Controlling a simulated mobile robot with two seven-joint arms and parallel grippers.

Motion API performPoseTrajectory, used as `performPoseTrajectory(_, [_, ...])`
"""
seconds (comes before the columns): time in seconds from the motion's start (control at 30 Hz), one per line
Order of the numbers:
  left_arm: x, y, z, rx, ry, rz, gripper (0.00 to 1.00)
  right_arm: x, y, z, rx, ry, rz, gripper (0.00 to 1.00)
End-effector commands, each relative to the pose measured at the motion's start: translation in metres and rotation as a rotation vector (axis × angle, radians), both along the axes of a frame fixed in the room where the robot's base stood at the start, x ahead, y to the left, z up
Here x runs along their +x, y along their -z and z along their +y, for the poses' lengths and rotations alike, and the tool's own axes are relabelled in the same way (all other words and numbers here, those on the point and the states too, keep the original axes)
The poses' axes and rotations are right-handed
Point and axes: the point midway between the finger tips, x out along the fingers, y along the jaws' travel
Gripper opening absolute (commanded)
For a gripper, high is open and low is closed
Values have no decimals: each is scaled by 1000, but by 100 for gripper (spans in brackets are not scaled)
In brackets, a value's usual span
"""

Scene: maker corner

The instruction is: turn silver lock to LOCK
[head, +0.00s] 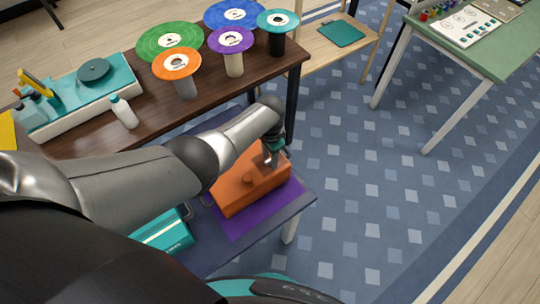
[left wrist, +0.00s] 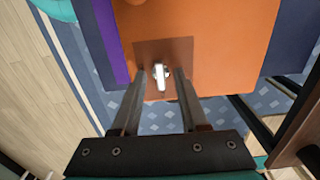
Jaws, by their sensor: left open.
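The silver lock (left wrist: 160,77) is a small bright bar on a brown square plate at one edge of an orange box (left wrist: 225,40). In the left wrist view the bar stands nearly upright in the picture. My left gripper (left wrist: 160,73) is open, with one finger on each side of the bar and a visible gap on both sides. In the head view the orange box (head: 238,190) sits on a purple mat, and my left gripper (head: 271,158) reaches down at its upper right part. The lock is hidden there. No LOCK marking can be read. My right gripper is not in view.
The purple mat (head: 236,226) lies on a low dark table. A teal box (head: 166,232) is left of the orange box. Behind, a brown table (head: 215,87) holds coloured discs on stands, a white bottle (head: 124,112) and a teal-topped device. Blue carpet on the right is open.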

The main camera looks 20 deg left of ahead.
Motion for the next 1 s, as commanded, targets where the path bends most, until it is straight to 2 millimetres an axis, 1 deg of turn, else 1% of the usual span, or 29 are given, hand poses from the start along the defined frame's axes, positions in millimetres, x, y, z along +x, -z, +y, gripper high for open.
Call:
performPoseTrajectory(0.17, [1, -5, 0, 0, 0, -1, 44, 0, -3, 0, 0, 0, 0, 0])
performPoseTrajectory(0.27, [1, -15, 0, -1, 0, -3, 44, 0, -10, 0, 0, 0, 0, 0])
performPoseTrajectory(0.37, [1, -31, 1, 0, 0, -3, 44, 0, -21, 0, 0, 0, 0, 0])
performPoseTrajectory(0.5, [1, -58, 0, -1, 0, -4, 44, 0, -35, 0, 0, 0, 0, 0])
performPoseTrajectory(0.63, [1, -80, 1, 0, 0, -4, 44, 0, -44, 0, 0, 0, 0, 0])
performPoseTrajectory(0.8, [1, -110, 0, 0, 0, -4, 44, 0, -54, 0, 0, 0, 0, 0])
performPoseTrajectory(1.0, [0, -138, 0, 0, 0, -1, 44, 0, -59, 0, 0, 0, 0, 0])
